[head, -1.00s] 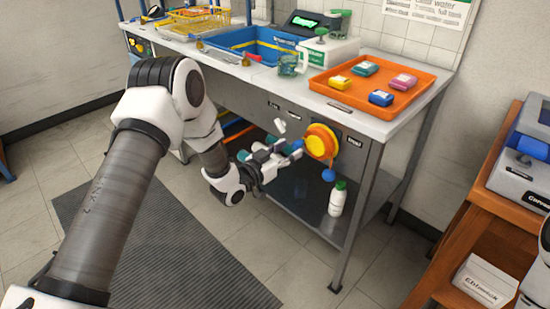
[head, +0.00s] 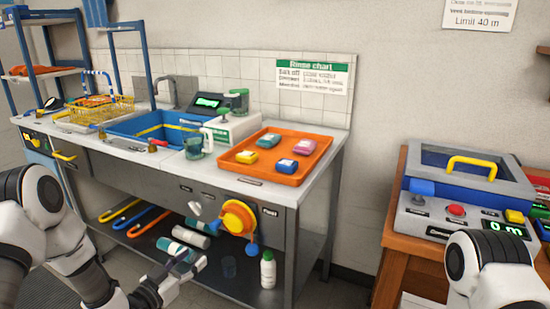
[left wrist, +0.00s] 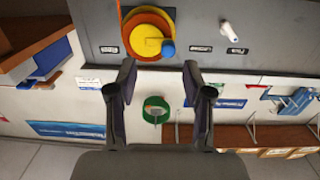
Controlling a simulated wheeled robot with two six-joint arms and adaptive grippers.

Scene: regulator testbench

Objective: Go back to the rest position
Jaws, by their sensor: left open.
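My left gripper (head: 185,268) is low in front of the bench in the head view, below and to the left of the yellow-orange dial (head: 239,217). In the left wrist view the left gripper's (left wrist: 159,68) two dark fingers are spread apart with nothing between them. The dial (left wrist: 146,36) shows beyond the fingertips there, with a blue knob (left wrist: 168,48) on it, apart from the fingers. A white lever (left wrist: 231,33) is on the same panel. Part of my right arm shows at the right edge of the head view; its gripper is out of view.
The steel bench (head: 140,176) holds an orange tray (head: 262,178) with several coloured blocks, and a blue basin (head: 125,134). A white bottle (head: 267,270) with a green cap stands on its lower shelf. A wooden stand (head: 389,258) with a grey machine (head: 415,222) is at right.

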